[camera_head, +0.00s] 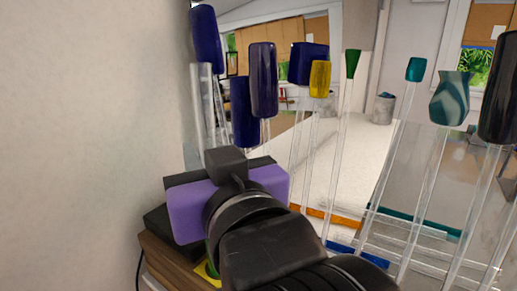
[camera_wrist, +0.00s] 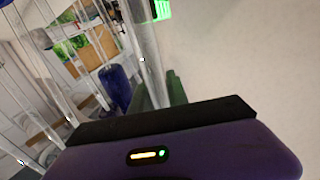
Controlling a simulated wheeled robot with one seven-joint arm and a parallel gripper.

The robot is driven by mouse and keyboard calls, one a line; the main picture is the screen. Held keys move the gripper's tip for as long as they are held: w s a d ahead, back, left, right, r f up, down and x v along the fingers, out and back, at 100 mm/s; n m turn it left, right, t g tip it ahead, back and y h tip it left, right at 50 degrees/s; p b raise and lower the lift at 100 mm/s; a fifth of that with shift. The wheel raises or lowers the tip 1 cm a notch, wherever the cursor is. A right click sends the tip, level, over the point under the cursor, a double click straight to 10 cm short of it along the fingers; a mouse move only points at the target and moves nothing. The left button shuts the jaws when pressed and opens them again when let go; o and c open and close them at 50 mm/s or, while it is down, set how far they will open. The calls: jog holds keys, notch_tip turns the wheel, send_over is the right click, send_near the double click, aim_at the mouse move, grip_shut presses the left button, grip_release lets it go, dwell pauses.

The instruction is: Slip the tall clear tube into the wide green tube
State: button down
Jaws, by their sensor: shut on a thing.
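My gripper, its fingers showing in the wrist view (camera_wrist: 159,94), is shut on a clear tube (camera_wrist: 147,55). In the head view my gripper's purple body (camera_head: 190,215) hides its fingertips. A clear tube (camera_head: 201,105) rises behind it, with a dark blue top (camera_head: 206,40) above; I take this as the held one. I cannot tell which is the wide green tube.
Dark blue tops (camera_head: 263,80), a yellow top (camera_head: 320,79) and a black top (camera_head: 499,90) stand on clear rods close by. Orange (camera_head: 333,217) and teal (camera_head: 420,222) strips lie low among the rods. A plain wall (camera_head: 90,120) fills the left.

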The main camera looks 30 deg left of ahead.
jog(key=c, duration=1.2)
grip_release()
